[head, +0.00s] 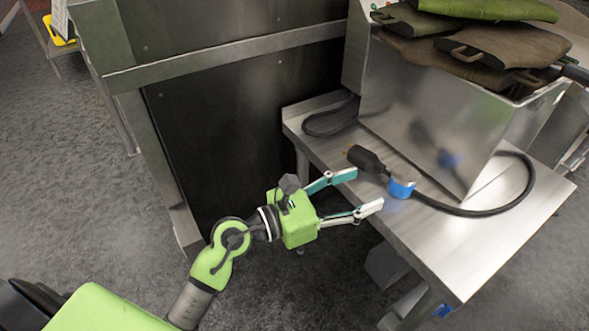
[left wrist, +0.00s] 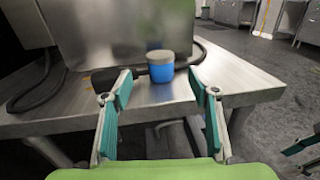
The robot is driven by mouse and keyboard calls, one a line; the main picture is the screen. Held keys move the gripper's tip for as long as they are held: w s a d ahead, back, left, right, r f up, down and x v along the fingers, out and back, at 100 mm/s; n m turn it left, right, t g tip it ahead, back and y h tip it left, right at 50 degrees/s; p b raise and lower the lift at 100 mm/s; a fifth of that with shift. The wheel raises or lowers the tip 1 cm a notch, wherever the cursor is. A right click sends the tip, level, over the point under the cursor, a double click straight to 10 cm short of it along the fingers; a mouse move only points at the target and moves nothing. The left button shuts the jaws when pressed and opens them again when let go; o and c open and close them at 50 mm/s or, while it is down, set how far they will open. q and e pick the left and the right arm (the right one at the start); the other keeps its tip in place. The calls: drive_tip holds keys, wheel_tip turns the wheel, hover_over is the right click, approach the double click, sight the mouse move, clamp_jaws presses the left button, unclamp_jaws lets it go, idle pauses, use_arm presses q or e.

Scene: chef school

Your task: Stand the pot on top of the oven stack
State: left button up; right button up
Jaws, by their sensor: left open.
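A small blue pot with a grey top (head: 401,188) stands on the steel table, close to its left edge; it also shows upright in the left wrist view (left wrist: 160,70). My left gripper (head: 362,192) is open and empty, its fingers pointing toward the pot from the left. In the left wrist view my left gripper (left wrist: 160,88) has a finger on either side of the picture, with the pot beyond the tips and between them. A tall steel-framed cabinet with a dark side (head: 245,110) may be the oven stack; its top is out of view. Teal finger parts, apparently my right gripper (left wrist: 301,146), show at the right edge.
A black plug (head: 367,159) and its cord lie on the steel table (head: 440,245), right by the pot. A large steel appliance (head: 425,115) behind them carries green and brown padded cloths (head: 505,55). Open floor (head: 75,190) lies to the left.

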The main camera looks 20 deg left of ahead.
use_arm(q)
drive_tip(key=a+r+n+t+y, duration=0.7)
drive_tip(key=a+n, duration=0.3)
drive_tip(key=n, duration=0.6)
drive_tip(key=a+f+n+y, duration=0.6)
drive_tip(key=a+n+y, duration=0.25)
drive_tip(key=n, duration=0.45)
drive_tip(key=s+a+f+n+g, duration=0.2)
drive_tip(key=s+f+n+g, duration=0.25)
drive_tip(key=f, duration=0.45)
drive_tip(key=s+a+f+n+g, duration=0.25)
drive_tip(key=f+n+g, duration=0.3)
drive_tip(key=f, duration=0.45)
use_arm(e)
drive_tip(key=shift+r, duration=0.1)
use_arm(q)
drive_tip(key=s+d+f+n+g+h, duration=0.1)
drive_tip(key=s+d+f+g, duration=0.2)
drive_tip(key=s, duration=0.5)
drive_tip(key=s+d+f+n+g+h, duration=0.2)
drive_tip(key=s+d+f+g, duration=0.1)
drive_tip(key=s+d+f, duration=0.2)
drive_tip(key=s+f, duration=0.1)
drive_tip(key=s, duration=0.1)
drive_tip(key=shift+s+d+f+n+g, duration=0.3)
drive_tip(key=shift+s+d+f+g, duration=0.05)
drive_tip(key=shift+s+g, duration=0.05)
use_arm(e)
drive_tip(key=o, duration=0.5)
drive_tip(key=shift+s, duration=0.1)
